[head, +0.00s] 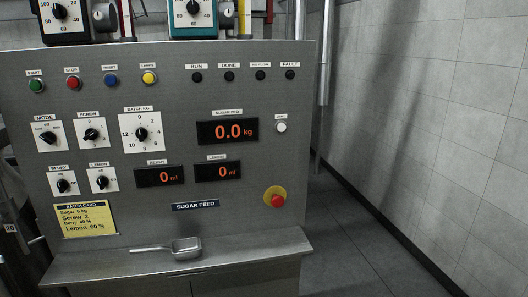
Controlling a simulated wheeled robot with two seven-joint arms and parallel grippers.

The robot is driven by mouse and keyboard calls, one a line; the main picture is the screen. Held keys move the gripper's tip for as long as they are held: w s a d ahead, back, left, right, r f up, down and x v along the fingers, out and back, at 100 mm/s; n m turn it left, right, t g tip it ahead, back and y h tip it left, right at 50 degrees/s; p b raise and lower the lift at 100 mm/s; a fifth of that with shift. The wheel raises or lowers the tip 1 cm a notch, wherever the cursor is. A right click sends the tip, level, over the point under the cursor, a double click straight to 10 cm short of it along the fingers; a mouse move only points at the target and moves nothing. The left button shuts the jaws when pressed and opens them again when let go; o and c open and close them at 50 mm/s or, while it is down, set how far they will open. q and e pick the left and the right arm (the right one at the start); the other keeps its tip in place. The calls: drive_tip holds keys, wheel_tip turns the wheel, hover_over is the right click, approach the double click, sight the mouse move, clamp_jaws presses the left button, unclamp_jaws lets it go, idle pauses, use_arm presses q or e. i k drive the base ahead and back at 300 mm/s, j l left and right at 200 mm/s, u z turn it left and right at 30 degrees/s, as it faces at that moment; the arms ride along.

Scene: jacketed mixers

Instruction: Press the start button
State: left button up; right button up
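The green start button (37,85) is at the upper left of the grey control panel (200,120), under a small START label. A red stop button (73,82), a blue reset button (111,80) and a yellow lamps button (149,78) follow to its right in the same row. Neither of my grippers shows in the head view. Nothing covers the start button.
A metal scoop (185,248) lies on the ledge (90,266) below the panel. A red emergency knob (276,198) on a yellow base sticks out at the lower right. Free floor (345,240) lies between panel and tiled wall (440,110).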

sight(35, 85)
drive_tip(key=u, duration=1.25)
